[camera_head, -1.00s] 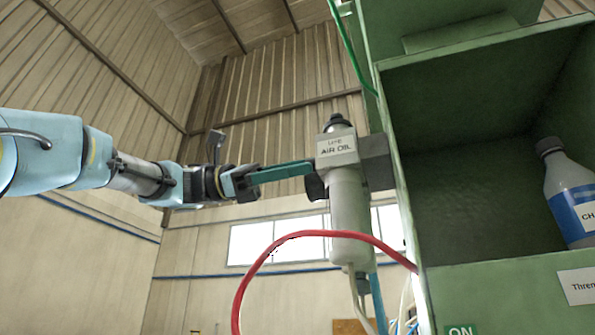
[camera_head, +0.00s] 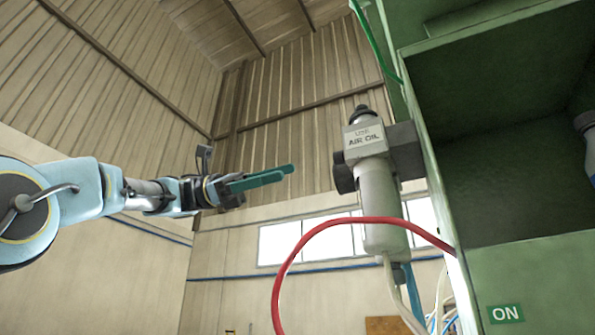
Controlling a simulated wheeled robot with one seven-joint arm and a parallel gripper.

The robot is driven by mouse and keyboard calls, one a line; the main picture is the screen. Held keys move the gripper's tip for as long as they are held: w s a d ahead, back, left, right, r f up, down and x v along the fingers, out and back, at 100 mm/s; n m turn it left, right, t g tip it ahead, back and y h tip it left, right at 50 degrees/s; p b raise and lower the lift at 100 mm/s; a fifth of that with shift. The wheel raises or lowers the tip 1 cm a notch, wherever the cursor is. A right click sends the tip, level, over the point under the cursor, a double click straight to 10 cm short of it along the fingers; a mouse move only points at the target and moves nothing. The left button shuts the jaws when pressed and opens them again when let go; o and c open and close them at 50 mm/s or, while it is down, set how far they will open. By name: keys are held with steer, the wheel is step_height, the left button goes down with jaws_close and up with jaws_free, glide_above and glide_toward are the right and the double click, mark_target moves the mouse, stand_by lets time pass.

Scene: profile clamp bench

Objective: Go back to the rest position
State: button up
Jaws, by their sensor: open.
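My gripper (camera_head: 290,174) is at the middle left of the head view, at the end of my blue and white arm. Its green fingers point right and slightly up, with nothing seen between them. They are apart from the grey air oil unit (camera_head: 378,200), which stands to their right in the picture with a black knob on top and a dark round part on its left side.
A green cabinet (camera_head: 530,262) with an open shelf and an ON label fills the right side. A bottle (camera_head: 587,150) is cut off at the right edge. A red hose (camera_head: 325,228) arches below my gripper. The space left of the unit looks clear.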

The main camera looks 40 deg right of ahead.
steer(key=shift+w+a, duration=0.2)
steer(key=shift+w, duration=0.3)
